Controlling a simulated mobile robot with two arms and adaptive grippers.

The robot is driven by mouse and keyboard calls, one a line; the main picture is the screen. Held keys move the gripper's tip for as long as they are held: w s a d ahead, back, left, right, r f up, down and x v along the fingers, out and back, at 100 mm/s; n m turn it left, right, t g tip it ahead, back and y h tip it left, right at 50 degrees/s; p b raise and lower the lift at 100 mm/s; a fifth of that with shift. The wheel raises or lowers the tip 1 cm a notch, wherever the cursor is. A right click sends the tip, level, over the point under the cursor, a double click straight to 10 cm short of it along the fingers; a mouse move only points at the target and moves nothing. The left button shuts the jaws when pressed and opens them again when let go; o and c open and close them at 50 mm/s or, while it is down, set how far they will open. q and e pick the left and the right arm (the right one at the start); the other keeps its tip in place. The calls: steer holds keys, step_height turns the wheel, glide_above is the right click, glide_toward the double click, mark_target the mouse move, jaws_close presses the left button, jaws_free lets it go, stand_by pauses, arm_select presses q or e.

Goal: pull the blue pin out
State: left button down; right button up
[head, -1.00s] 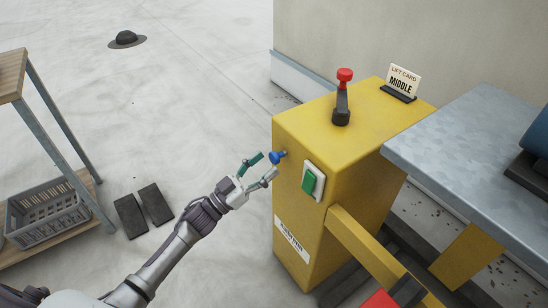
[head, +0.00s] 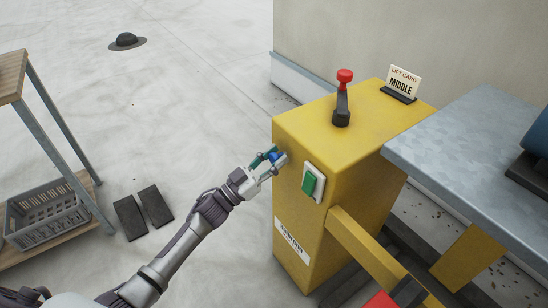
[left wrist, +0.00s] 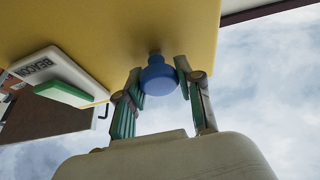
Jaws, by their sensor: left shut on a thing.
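The blue pin (head: 275,157) sticks out of the left side face of the yellow cabinet (head: 290,215), near its upper left edge. In the left wrist view the pin's round blue knob (left wrist: 158,77) stands against the yellow face, with a short neck going into it. My left gripper (head: 271,161) is at the pin, with its teal-padded fingers on either side of the knob. It is shut on the pin; the fingers partly hide the knob in the head view. My right gripper is not in view.
A green rocker switch (head: 313,183) sits on the same face, right of the pin. A yellow bar (head: 375,255) juts out below. A wooden shelf (head: 40,235) with a grey crate stands left.

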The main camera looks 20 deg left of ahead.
mark_target(272, 156)
arm_select(q)
steer(key=shift+s+a, duration=0.1)
steer(key=shift+s+a+p, duration=0.2)
steer(key=shift+s+p, duration=0.1)
steer(key=shift+p, duration=0.05)
steer(key=shift+s+a+p, duration=0.65)
steer(key=shift+s+a, duration=0.2)
steer(key=shift+s, duration=0.3)
steer(key=shift+f, duration=0.1)
steer(key=c, duration=1.1)
jaws_free()
steer(key=o, duration=0.3)
steer(key=shift+s+a, duration=0.1)
steer(key=shift+a, duration=0.05)
steer(key=shift+o, duration=0.2)
